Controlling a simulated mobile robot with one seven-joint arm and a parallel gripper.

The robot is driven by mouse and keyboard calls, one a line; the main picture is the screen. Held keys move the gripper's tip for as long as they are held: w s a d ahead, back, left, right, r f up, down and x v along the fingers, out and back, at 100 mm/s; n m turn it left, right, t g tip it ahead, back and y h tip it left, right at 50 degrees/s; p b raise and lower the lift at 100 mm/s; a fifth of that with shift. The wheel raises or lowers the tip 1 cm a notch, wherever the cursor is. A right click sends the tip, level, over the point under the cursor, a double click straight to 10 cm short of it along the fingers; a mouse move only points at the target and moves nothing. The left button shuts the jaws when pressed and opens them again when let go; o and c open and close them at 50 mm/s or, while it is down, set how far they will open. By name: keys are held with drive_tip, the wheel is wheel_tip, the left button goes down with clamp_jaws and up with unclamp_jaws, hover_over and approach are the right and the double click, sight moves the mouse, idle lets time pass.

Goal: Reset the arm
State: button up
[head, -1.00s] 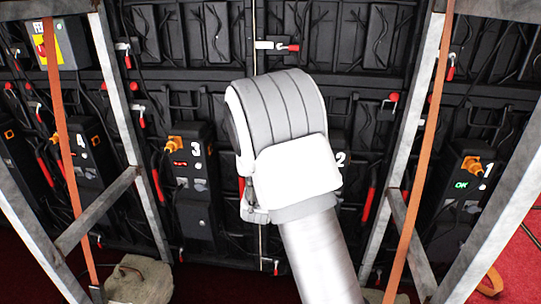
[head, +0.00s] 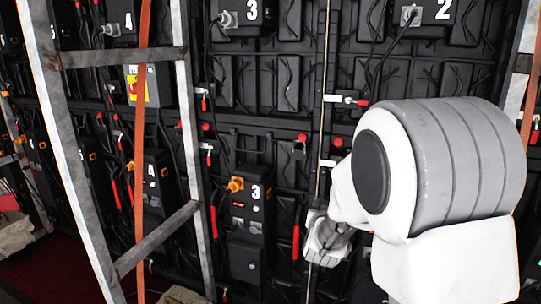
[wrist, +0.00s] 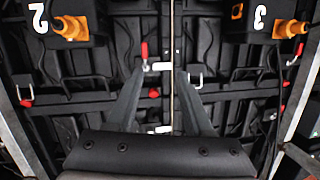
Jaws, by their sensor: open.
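My gripper (wrist: 160,85) shows in the wrist view with its two dark fingers spread apart and nothing between them. It faces the black back of the video wall (wrist: 210,50), with a thin vertical cable or rod behind the gap. In the head view, my white and grey arm fills the right side and hides part of the wall. The fingers cannot be made out there.
Numbered power boxes sit on the wall, including box 3 (head: 247,215) and box 4 (head: 155,180) with orange plugs. A metal frame (head: 75,150) with an orange strap (head: 141,130) stands at left. Another upright (head: 517,70) stands at right. Red floor shows lower left.

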drive_tip(key=s+a+r+n+g+y, duration=0.1)
drive_tip(key=s+a+r+g+y, duration=0.15)
drive_tip(key=s, duration=0.55)
drive_tip(key=s+a+r+n+g+y, duration=0.2)
drive_tip(key=s+r, duration=0.1)
drive_tip(key=s, duration=0.4)
drive_tip(key=s+d+f+n+g, duration=0.15)
drive_tip(key=s+g, duration=0.35)
drive_tip(key=s, duration=1.6)
wheel_tip(320, 180, up, 25)
drive_tip(key=p, duration=2.4)
drive_tip(key=shift+w+d+f, duration=0.2)
drive_tip(key=shift+w+d, duration=0.05)
drive_tip(key=shift+w, duration=0.05)
drive_tip(key=shift+w+h, duration=0.1)
drive_tip(key=shift+h, duration=0.15)
